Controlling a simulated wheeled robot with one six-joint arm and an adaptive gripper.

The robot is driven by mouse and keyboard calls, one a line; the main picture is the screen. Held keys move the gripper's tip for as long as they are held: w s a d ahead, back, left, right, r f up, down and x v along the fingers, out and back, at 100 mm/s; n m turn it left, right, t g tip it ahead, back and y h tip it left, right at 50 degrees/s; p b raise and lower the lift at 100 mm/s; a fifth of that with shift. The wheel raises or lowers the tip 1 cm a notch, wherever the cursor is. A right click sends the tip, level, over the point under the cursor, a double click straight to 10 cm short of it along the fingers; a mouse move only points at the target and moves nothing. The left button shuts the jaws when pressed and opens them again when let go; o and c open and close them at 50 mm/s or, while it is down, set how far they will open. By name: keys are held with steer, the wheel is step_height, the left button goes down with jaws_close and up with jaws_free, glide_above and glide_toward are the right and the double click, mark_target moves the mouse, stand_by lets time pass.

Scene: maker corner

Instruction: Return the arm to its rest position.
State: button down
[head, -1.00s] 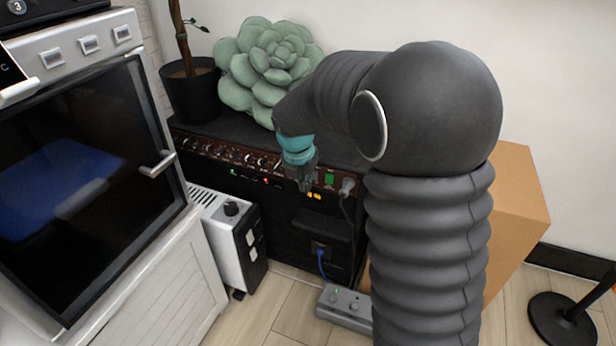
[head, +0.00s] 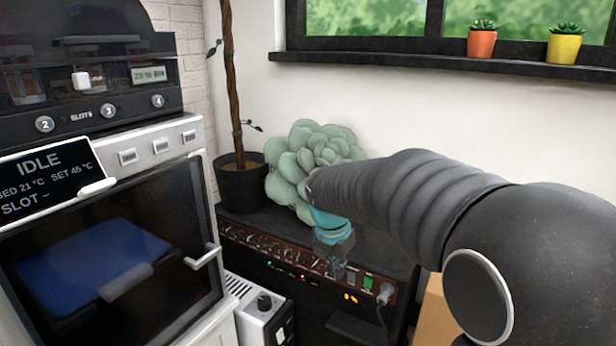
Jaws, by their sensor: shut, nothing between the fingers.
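My arm reaches in from the lower right in the head view, in a dark ribbed sleeve with a teal band near its end. My gripper (head: 331,262) points down in front of the knob panel of a black amplifier-like cabinet (head: 385,225). It is small and partly blurred against the panel, and its fingers are together with nothing visible between them. I cannot tell how far it is from the panel.
A machine with a glass door (head: 105,255) stands at the left, its display reading IDLE. A potted plant (head: 241,187) and a green succulent-shaped cushion (head: 300,165) sit on the cabinet. A white heater-like box (head: 262,308) and a cardboard box (head: 430,310) stand low. Small pots line the windowsill (head: 400,62).

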steer(key=s+d+r+m+t, duration=0.1)
steer(key=s+d+r+m, duration=0.1)
steer(key=s+m, duration=0.6)
steer(key=s+d+r+m+t+y+p, duration=0.1)
steer(key=s+d+r+m, duration=0.1)
steer(key=s+m, duration=0.7)
steer(key=s+d+r+m+t+p, duration=0.1)
steer(key=s+d+m, duration=0.3)
steer(key=s+m, duration=0.5)
steer(key=shift+r+m+y, duration=0.3)
steer(key=shift+r+m, duration=0.1)
steer(key=shift+m, duration=0.2)
